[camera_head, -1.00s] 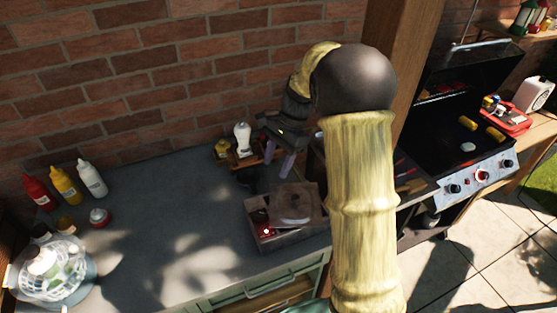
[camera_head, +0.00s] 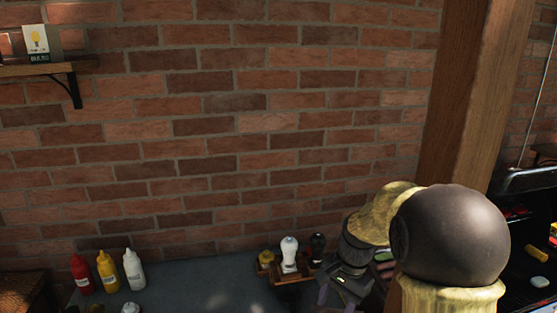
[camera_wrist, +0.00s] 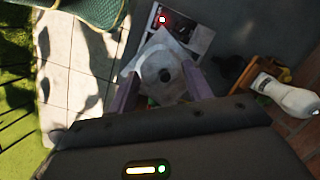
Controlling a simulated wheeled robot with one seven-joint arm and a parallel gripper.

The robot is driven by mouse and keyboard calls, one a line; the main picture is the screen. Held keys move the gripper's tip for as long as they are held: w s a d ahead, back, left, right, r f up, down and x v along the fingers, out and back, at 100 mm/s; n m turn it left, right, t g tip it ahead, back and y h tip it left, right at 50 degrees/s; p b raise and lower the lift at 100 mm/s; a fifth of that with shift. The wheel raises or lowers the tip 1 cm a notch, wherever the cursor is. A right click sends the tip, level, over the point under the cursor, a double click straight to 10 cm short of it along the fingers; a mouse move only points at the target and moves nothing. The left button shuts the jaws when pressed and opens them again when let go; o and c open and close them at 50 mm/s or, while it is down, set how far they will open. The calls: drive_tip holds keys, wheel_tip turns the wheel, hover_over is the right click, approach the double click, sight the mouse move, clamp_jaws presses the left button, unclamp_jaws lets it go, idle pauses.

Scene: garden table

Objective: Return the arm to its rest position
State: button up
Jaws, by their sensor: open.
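My arm stands at the right of the head view, with its dark round joint in front of the wooden post. My gripper (camera_head: 345,294) shows at the bottom of the head view, cut off by the frame edge. In the wrist view the two purple fingers of my gripper (camera_wrist: 160,85) are spread apart with nothing held. A box with a pale lid and round dark-centred knob (camera_wrist: 163,72) shows beyond and between the fingers. The gap in height between fingers and lid is hard to judge.
A wooden caddy (camera_head: 291,278) with a white shaker (camera_head: 289,252) stands by the brick wall. Red (camera_head: 82,273), yellow (camera_head: 107,271) and white (camera_head: 133,269) bottles stand at the left. A wooden post (camera_head: 470,95) and grill (camera_head: 525,210) are at the right.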

drive_tip(key=s+d+f+n+t+h, duration=0.1)
drive_tip(key=s+f+n+t+h, duration=0.1)
drive_tip(key=s+n, duration=0.6)
drive_tip(key=s+t, duration=0.1)
drive_tip(key=s, duration=0.3)
drive_tip(key=shift+s+d+f+n, duration=0.2)
drive_tip(key=shift+d+n, duration=0.1)
drive_tip(key=shift+d, duration=0.1)
